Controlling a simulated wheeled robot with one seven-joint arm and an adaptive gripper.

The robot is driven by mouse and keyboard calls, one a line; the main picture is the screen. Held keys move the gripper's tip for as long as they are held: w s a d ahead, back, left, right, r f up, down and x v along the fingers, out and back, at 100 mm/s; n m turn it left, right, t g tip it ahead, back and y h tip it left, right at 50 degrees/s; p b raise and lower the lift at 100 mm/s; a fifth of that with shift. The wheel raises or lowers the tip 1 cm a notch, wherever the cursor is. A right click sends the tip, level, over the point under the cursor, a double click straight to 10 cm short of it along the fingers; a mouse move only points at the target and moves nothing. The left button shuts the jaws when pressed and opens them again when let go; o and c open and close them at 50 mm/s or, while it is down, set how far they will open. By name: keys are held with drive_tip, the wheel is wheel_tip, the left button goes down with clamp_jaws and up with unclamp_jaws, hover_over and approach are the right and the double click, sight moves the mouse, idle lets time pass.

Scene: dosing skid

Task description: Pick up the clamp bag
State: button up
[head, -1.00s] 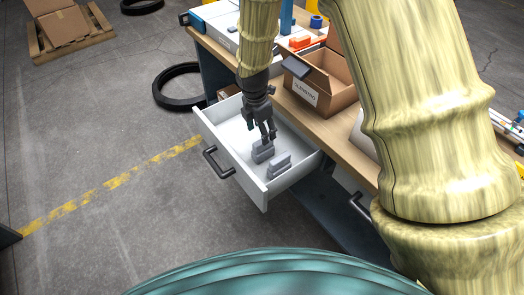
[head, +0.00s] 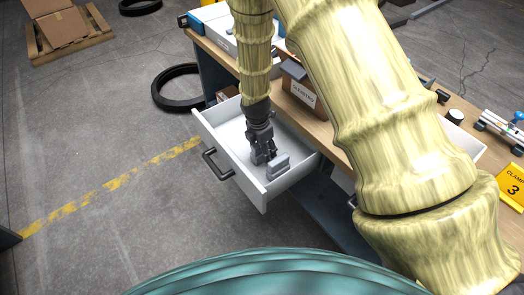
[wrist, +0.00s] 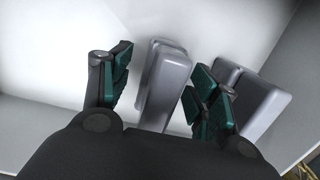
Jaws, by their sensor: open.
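Two similar grey bag-like blocks lie in the open white drawer (head: 232,150); I cannot tell from their looks which is the clamp bag. My gripper (head: 263,158) points down into the drawer, open, over the left block, which it mostly hides in the head view. In the wrist view this grey block (wrist: 165,85) lies between the two green-padded fingers of my gripper (wrist: 160,78), with a gap at the left finger. The right finger is close to it. The second grey block (head: 279,167) lies just beyond the right finger, and it also shows in the wrist view (wrist: 262,105).
The drawer's front with its black handle (head: 217,164) and its side walls surround the blocks. A labelled cardboard box (head: 301,88) stands on the bench above. A yellow clamp sign (head: 513,184) is at the right.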

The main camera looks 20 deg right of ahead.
drive_tip(key=shift+f, duration=0.25)
drive_tip(key=c, duration=1.2)
drive_tip(key=shift+o, duration=0.2)
drive_tip(key=shift+r, duration=0.1)
